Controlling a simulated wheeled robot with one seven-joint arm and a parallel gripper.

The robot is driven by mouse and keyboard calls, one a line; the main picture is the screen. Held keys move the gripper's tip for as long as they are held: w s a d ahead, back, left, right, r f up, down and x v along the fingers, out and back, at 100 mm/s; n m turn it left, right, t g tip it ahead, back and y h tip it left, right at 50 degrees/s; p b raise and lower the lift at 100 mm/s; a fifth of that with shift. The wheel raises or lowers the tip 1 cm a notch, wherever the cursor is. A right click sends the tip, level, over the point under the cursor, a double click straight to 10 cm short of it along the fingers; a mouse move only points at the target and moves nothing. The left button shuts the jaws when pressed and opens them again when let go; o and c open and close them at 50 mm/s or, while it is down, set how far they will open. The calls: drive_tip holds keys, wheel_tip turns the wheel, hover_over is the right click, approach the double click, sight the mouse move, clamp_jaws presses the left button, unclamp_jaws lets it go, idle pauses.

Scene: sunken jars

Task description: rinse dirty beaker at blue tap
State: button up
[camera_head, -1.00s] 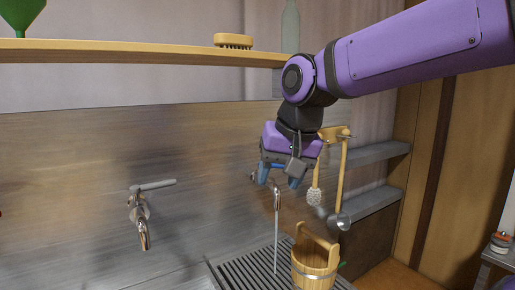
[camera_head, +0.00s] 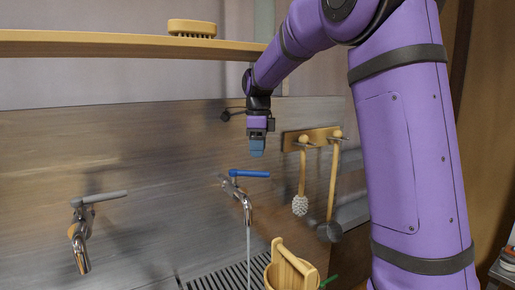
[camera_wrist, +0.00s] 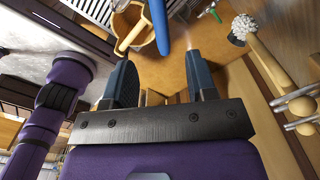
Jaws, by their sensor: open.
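The blue tap, a metal spout (camera_head: 245,208) with a blue lever (camera_head: 250,174), is on the metal back wall. A thin stream of water (camera_head: 248,248) runs down from it. My gripper (camera_head: 257,155) is above the lever and apart from it, pointing down. In the wrist view its two fingers (camera_wrist: 160,88) are spread with nothing between them, and the blue lever (camera_wrist: 161,26) shows beyond them. I see no beaker in either view.
A wooden bucket (camera_head: 290,270) stands by the slatted drain (camera_head: 225,279). A grey-lever tap (camera_head: 82,225) is at left. Brushes hang from a wooden rack (camera_head: 310,139) at right. A shelf (camera_head: 120,46) holding a scrubbing brush (camera_head: 192,28) runs above.

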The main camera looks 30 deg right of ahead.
sight(257, 172)
drive_tip(key=shift+w+f, duration=0.2)
drive_tip(key=shift+f, duration=0.1)
wheel_tip(257, 172, down, 7)
drive_tip(key=shift+f, duration=0.1)
drive_tip(key=shift+c, duration=0.2)
clamp_jaws()
drive_tip(key=shift+f, duration=0.15)
drive_tip(key=shift+w+d+f+n, duration=0.1)
drive_tip(key=shift+w+d+n, duration=0.1)
drive_tip(key=shift+n, duration=0.2)
drive_tip(key=shift+w+d+f+n, duration=0.15)
drive_tip(key=shift+w+n, duration=0.5)
drive_tip(key=shift+n, duration=0.45)
drive_tip(key=shift+w+d+r+n, duration=0.1)
drive_tip(key=shift+w+d+n, duration=0.1)
drive_tip(key=shift+w+n, duration=0.65)
drive_tip(key=shift+w+d+f+n, duration=0.15)
drive_tip(key=shift+w+n, duration=0.25)
drive_tip(key=shift+n, duration=0.95)
drive_tip(key=shift+o, duration=0.2)
unclamp_jaws()
drive_tip(key=shift+w+r, duration=0.1)
drive_tip(key=shift+r, duration=0.1)
